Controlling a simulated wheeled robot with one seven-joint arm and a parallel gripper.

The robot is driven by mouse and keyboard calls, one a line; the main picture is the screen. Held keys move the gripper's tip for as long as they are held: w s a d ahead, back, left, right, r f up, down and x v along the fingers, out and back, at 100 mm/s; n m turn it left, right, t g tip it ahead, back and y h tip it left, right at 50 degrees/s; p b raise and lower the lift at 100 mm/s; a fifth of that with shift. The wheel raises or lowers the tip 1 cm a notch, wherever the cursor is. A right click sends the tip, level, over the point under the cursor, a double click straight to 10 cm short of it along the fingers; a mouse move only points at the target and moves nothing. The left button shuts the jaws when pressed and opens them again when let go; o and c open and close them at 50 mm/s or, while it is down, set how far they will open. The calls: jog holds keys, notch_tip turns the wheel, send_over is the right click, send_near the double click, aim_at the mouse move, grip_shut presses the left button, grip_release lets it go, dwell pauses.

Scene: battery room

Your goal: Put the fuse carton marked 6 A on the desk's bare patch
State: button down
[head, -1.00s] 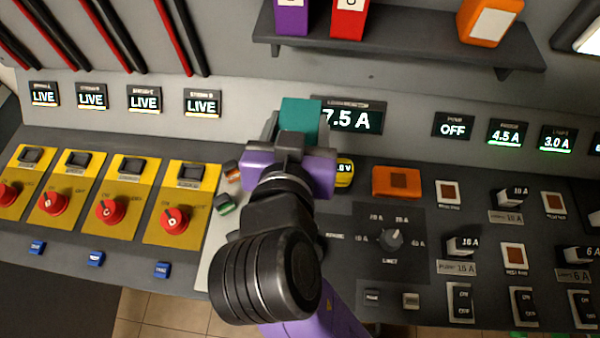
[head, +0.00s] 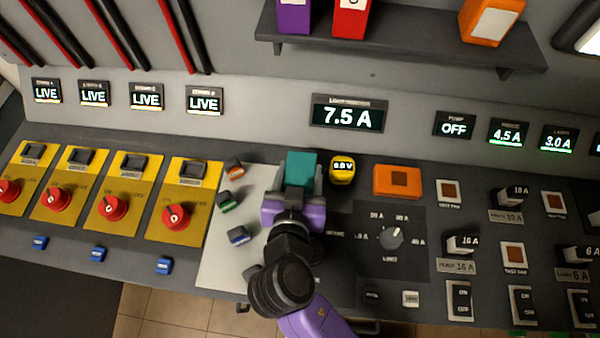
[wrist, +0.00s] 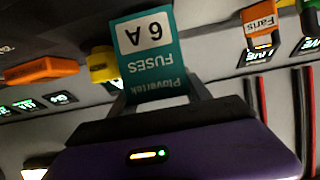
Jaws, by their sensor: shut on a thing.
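My gripper (head: 298,188) is shut on the teal fuse carton (head: 302,165). In the wrist view the carton (wrist: 150,55) shows a white panel reading 6 A and the word FUSES, upside down. In the head view the carton is over the desk, left of the yellow meter; whether it touches the desk I cannot tell. A pale grey patch (head: 222,258) of the desk lies left of and under my gripper. Its right part is hidden by my arm.
The yellow meter (head: 342,170) and an orange box (head: 397,181) stand right of the carton. A limit dial (head: 391,238) and several switches fill the desk's right. Red rotary knobs (head: 176,216) on yellow plates are at left. A shelf (head: 400,45) with cartons hangs above.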

jog(key=shift+f, duration=0.5)
jog(key=shift+f, duration=0.2)
jog(key=shift+c, duration=2.4)
grip_release()
jog(key=shift+r, duration=0.1)
jog(key=shift+s+r, duration=0.1)
jog(key=shift+s, duration=0.05)
jog(key=b+v, duration=0.2)
jog(key=v, duration=0.9)
jog(key=shift+s, duration=0.3)
jog(key=shift+r, duration=0.2)
